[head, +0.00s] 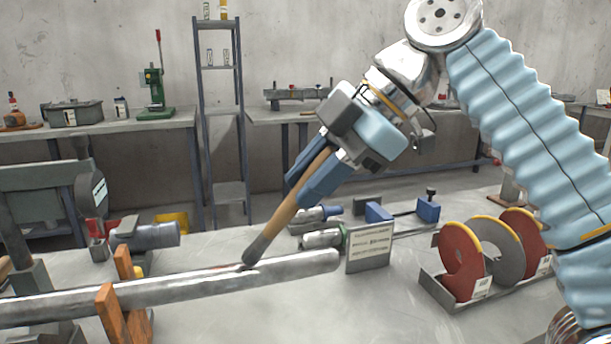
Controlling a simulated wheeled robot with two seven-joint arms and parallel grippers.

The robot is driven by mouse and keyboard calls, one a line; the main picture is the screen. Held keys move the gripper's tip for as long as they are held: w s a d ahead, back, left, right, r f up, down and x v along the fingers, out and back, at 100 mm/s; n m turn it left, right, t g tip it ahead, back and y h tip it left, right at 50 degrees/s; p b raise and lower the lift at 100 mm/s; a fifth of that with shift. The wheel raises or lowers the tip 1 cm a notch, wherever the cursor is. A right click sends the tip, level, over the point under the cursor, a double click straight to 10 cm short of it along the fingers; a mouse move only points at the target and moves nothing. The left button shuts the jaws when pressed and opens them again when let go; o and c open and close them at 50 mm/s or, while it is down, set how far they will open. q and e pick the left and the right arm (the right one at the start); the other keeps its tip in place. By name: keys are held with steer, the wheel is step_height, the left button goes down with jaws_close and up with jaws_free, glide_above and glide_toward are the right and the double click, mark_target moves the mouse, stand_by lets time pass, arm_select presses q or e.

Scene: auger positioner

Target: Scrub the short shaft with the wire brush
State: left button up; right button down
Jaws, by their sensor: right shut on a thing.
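The shaft (190,288) is a grey metal bar lying nearly level from the left edge to a rounded end right of centre. My right gripper (310,178) has blue fingers and is shut on the wooden handle of the wire brush (284,217). The brush slants down to the left, its dark end (254,252) at the top of the shaft, right of the wooden support. It appears to touch the shaft, but the exact contact is hard to tell. My left gripper is not in view.
A wooden support (110,312) holds the shaft at the left. A label plate (369,250) stands just past the shaft's right end. A rack of red and grey discs (462,262) is at the right. Blue-ended tools lie behind the shaft. The front middle bench is clear.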

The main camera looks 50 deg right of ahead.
steer(key=w+a, duration=0.4)
steer(key=a, duration=0.2)
steer(key=shift+a, duration=0.2)
stand_by(0.4)
steer(key=shift+r+p, duration=0.45)
steer(key=shift+r, duration=2.55)
